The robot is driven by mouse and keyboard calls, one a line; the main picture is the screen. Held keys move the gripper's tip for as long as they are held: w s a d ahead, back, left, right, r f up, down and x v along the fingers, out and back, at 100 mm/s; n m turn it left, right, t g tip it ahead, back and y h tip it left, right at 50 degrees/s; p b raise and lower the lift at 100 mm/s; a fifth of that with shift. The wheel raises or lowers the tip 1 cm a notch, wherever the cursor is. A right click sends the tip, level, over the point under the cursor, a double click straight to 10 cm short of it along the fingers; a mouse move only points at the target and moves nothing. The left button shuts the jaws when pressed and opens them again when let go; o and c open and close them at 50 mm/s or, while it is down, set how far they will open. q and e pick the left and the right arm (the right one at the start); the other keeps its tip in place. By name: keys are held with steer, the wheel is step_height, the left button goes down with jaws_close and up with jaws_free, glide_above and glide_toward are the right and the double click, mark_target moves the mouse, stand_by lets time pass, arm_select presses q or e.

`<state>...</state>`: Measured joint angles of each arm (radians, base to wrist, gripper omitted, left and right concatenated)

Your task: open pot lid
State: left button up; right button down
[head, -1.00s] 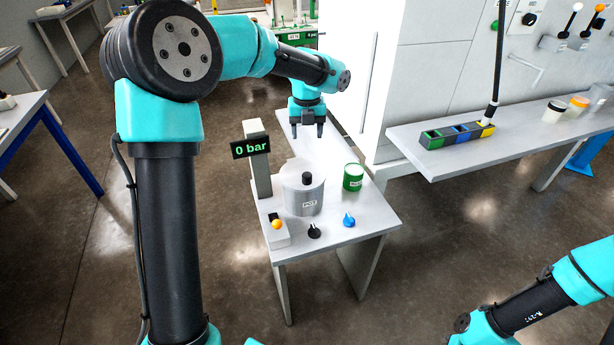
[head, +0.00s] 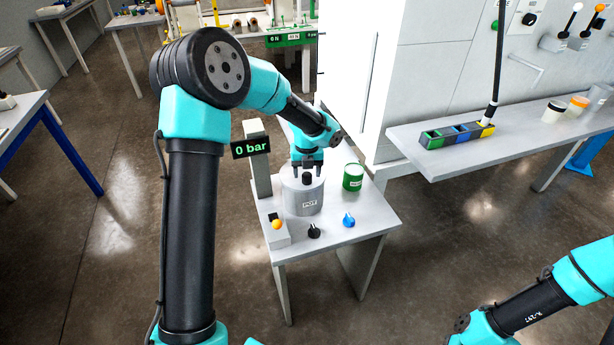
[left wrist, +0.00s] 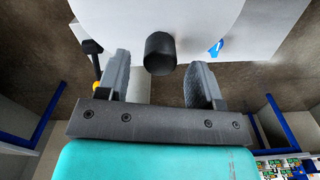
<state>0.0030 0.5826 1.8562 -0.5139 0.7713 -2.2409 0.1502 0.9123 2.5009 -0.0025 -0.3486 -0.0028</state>
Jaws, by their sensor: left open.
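The grey pot (head: 303,198), labelled POT, stands upright on the small white table, with its lid on top. A black knob (head: 307,180) rises from the middle of the lid; it also shows in the left wrist view (left wrist: 160,52). The pale round lid (left wrist: 190,15) fills the top of that view. My left gripper (head: 307,172) points down just above the lid, open and empty. Its two fingers (left wrist: 160,72) stand on either side of the knob in the picture, apart from it.
A display (head: 251,147) reading 0 bar stands on a post beside the pot. A green can (head: 353,177) is at the right. A black knob (head: 314,231), a blue knob (head: 348,220) and an orange-topped switch box (head: 277,231) sit in front.

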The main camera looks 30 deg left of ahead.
arm_select(q)
steer(key=shift+f, duration=1.2)
steer(key=shift+c, duration=0.4)
jaws_close()
